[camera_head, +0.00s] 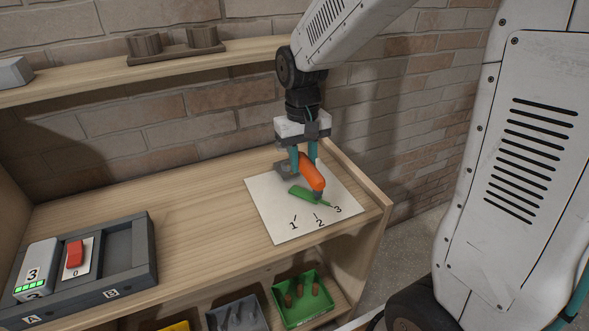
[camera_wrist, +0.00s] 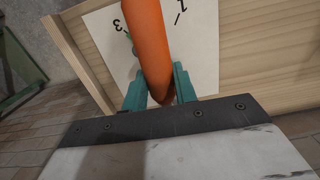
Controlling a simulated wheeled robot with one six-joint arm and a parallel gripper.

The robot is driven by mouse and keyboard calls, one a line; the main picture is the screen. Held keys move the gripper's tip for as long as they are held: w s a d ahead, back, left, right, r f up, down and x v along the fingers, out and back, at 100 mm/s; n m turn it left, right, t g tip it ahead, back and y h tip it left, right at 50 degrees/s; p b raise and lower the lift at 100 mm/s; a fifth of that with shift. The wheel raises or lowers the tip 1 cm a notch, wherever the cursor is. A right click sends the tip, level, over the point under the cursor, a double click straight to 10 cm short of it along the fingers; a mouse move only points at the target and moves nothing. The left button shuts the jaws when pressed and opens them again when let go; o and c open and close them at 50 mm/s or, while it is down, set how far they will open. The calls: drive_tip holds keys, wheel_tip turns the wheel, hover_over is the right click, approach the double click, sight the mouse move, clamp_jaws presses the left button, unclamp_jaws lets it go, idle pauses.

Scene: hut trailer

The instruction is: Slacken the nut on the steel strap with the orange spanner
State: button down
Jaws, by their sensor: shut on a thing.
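The orange spanner (camera_head: 313,173) is held in my gripper (camera_head: 304,160) above the right end of the wooden bench. In the wrist view the spanner (camera_wrist: 150,38) runs between the teal fingers of my gripper (camera_wrist: 160,88), which are shut on it. The pointer's tip is close to the 3. A dark grey block (camera_head: 284,168) stands behind the spanner. I cannot make out the nut or the steel strap.
A dark tray (camera_head: 130,262) at the left holds a block marked 3 (camera_head: 36,268) and a red switch (camera_head: 75,254). Grey (camera_head: 239,318) and green (camera_head: 303,300) bins sit below. A shelf (camera_head: 110,83) runs along the brick wall. The bench middle (camera_head: 190,205) is clear.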

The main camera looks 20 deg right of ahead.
drive_tip(key=shift+s, duration=0.15)
drive_tip(key=shift+d, duration=0.25)
